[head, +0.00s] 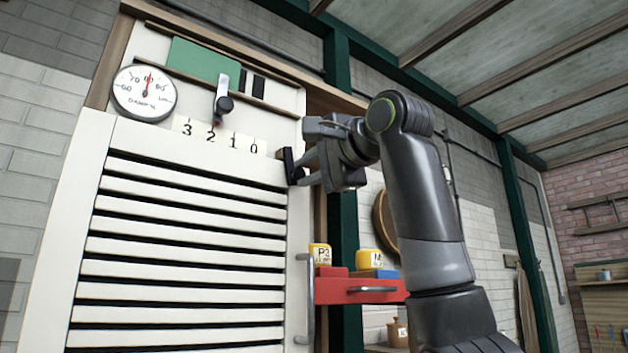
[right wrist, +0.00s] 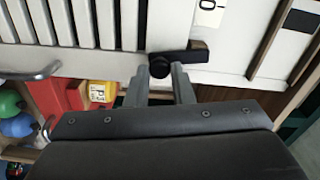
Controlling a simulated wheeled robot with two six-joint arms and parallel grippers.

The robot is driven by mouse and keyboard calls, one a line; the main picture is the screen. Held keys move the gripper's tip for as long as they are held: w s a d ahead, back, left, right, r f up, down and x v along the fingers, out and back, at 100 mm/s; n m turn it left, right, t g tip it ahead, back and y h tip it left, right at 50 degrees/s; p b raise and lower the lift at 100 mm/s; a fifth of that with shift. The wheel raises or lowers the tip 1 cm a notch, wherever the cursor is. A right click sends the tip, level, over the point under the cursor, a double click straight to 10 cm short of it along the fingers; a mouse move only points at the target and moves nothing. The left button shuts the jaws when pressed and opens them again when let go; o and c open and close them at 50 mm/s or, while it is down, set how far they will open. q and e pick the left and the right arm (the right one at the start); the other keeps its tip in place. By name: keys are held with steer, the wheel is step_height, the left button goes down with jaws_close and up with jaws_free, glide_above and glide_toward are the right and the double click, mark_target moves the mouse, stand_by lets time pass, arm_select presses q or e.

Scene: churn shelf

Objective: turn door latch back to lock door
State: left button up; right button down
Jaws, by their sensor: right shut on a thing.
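The white slatted door (head: 90,215) fills the left of the head view and looks closed. The black door latch (head: 290,166) sits at its upper right edge, its bar standing roughly upright there. The fingers partly hide the latch. My left gripper is not in view.
Above the door are a round dial (head: 144,93), a numbered strip with a dark slider knob (head: 224,104) and a green panel (head: 204,72). A vertical door handle (head: 308,300) stands below the latch. Right of it is a red drawer (head: 345,290) with yellow blocks (head: 370,260) on top.

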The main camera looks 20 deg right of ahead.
steer(key=shift+s+a+f+m+b, duration=0.1)
steer(key=shift+a+m+b, duration=0.15)
steer(key=shift+m, duration=0.3)
steer(key=shift+s+a+m+b, duration=0.15)
steer(key=shift+m+b, duration=0.15)
steer(key=shift+m, duration=0.25)
steer(key=shift+w, duration=0.1)
steer(key=c, duration=1.3)
jaws_free()
